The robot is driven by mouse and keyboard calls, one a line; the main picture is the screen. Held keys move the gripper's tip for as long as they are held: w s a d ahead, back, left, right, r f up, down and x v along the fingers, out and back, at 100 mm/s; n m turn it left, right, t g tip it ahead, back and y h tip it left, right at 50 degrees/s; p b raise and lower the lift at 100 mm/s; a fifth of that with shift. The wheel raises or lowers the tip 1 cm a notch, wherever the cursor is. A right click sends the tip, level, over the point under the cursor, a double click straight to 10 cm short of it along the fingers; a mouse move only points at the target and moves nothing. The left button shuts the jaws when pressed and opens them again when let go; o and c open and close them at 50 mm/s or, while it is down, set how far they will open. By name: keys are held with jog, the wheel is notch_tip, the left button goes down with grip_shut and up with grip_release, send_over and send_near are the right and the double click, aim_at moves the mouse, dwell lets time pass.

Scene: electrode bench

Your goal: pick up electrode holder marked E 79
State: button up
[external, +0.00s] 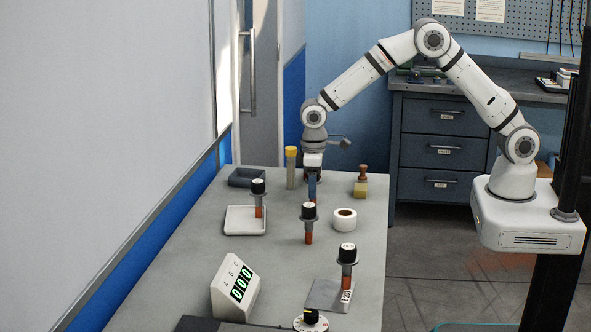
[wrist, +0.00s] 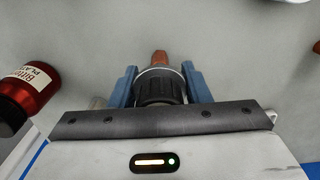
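In the wrist view an electrode holder (wrist: 160,87) with a ribbed black cap, grey flange and copper-coloured tip sits between the blue fingers of my gripper (wrist: 160,72). The fingers lie close along both sides of the cap; contact is not clear. Other holders stand upright: one mid-bench (external: 308,224), one at a white tray (external: 258,199), one on a metal plate (external: 347,268). I cannot read E 79 on any.
The bench's left-centre is clear.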

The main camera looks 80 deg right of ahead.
jog(key=c, duration=0.5)
jog(key=shift+r, duration=0.1)
jog(key=shift+c, duration=0.2)
